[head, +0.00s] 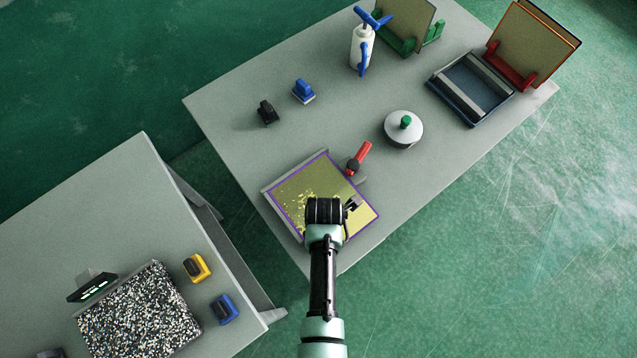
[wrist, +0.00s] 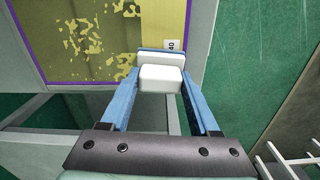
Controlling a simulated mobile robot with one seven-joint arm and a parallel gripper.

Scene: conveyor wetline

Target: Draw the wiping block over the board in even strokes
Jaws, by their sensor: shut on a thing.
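The board (head: 290,197) is a flat olive-yellow panel with a purple border at the near end of the grey table. Bright yellow specks cover its left part; its right part looks plain. The wrist view shows the board (wrist: 60,60) with ragged yellow patches at left and a plain strip at right. My gripper (wrist: 160,62) is shut on the white wiping block (wrist: 160,79), which is between its two blue fingers. The block is over the plain strip; I cannot tell if it touches. In the head view my arm hides part of the board, and the block is not clear.
A red-handled tool (head: 359,158) lies close to the board's far edge. A round white lidded pot (head: 403,130), a blue block (head: 303,91), a black block (head: 268,112) and a white bottle (head: 361,50) stand farther back. A second table (head: 120,185) is at left.

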